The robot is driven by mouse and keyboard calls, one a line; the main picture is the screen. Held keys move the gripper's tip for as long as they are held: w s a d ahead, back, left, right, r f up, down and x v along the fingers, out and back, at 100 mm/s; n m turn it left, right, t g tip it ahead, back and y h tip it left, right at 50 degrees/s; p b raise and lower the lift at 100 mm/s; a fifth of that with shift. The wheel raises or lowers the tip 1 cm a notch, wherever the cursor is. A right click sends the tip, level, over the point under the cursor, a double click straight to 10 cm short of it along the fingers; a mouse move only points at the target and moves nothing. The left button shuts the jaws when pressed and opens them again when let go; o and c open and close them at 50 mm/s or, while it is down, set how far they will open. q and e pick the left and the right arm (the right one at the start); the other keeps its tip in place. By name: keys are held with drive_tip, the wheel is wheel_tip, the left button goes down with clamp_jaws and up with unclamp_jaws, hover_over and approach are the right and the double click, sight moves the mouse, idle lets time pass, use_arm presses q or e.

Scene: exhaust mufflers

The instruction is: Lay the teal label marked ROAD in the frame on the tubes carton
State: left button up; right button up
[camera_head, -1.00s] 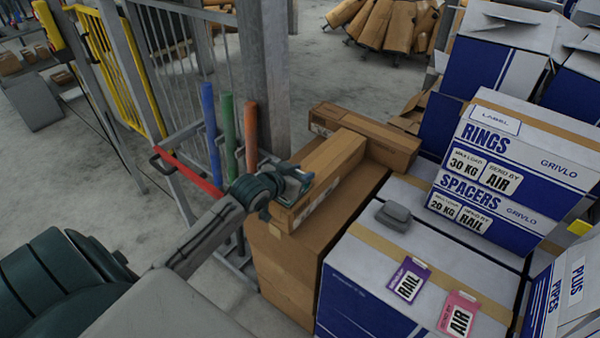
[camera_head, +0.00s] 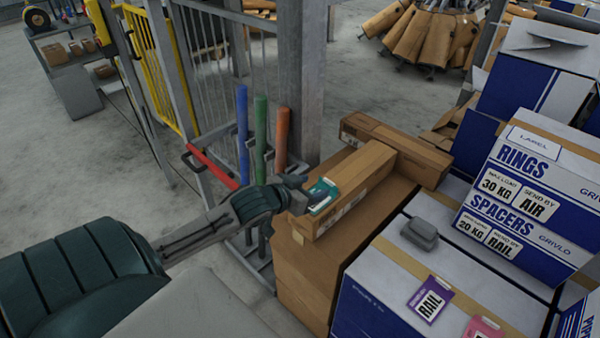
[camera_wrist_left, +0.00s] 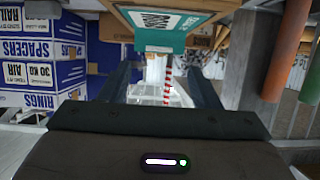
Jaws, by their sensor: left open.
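A teal label (camera_head: 323,194) lies at the near end of the top of a long brown carton (camera_head: 352,178). In the left wrist view, the label (camera_wrist_left: 168,22) shows a white panel with dark upside-down print that I cannot read surely, and its edge juts past the carton. My left gripper (camera_head: 298,190) is just left of the label. In the left wrist view its fingers (camera_wrist_left: 160,78) are apart and empty, with the label beyond them. No carton that I can read as tubes shows. A rings carton (camera_head: 540,165) has a white LABEL panel on its top. My right gripper is not in view.
A purple RAIL label (camera_head: 430,298), a pink label (camera_head: 484,328) and a grey block (camera_head: 420,233) lie on a blue-and-white carton. A spacers carton (camera_head: 510,235) stands behind. Blue, green and orange tubes (camera_head: 260,130) and a metal post (camera_head: 298,60) stand close by my left arm.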

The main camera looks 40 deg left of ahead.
use_arm(q)
drive_tip(key=shift+p+v, duration=0.4)
drive_tip(key=shift+v, duration=1.85)
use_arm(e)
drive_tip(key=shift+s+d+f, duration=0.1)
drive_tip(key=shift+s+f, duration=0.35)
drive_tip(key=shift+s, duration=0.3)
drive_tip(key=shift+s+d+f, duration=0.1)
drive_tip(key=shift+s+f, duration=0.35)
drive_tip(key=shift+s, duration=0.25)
use_arm(q)
drive_tip(key=shift+d, duration=0.1)
